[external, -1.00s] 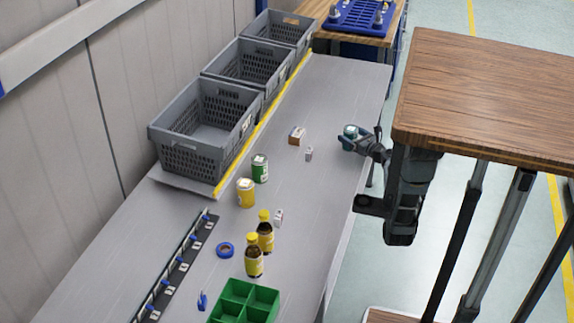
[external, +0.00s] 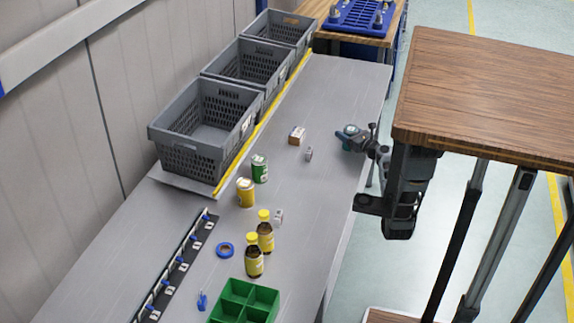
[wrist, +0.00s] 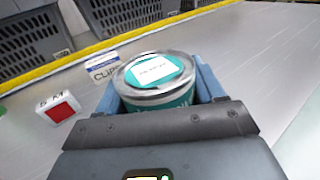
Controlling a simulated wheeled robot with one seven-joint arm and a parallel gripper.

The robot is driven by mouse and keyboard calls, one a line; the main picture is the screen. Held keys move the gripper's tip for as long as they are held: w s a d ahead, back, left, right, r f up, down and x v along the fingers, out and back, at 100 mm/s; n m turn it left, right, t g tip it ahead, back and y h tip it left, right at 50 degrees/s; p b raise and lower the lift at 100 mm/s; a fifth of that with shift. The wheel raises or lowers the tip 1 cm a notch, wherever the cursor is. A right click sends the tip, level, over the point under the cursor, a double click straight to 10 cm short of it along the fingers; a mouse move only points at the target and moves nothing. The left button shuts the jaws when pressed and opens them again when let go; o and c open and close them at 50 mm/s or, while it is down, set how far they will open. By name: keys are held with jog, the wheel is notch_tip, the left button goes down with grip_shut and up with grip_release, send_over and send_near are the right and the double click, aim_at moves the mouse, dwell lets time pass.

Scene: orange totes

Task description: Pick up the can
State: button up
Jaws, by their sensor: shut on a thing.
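A teal can (wrist: 158,78) with a silver rim and a white label on its lid sits between the blue fingers of my gripper (wrist: 156,88) in the wrist view. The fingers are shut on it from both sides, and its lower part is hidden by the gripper. In the external view my gripper (external: 347,138) is at the right edge of the grey table, with the can (external: 351,129) only partly showing. I cannot tell whether the can is clear of the table.
A brown-and-white box (external: 297,135) and a small white box (external: 309,153) lie left of my gripper. Green (external: 260,168) and yellow (external: 246,192) cans, two bottles and a green tray (external: 262,297) are nearer. Grey crates (external: 203,128) line the back. A wooden-topped stand (external: 480,100) is close on the right.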

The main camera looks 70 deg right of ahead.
jog(key=shift+c, duration=1.7)
jog(key=shift+r, duration=0.15)
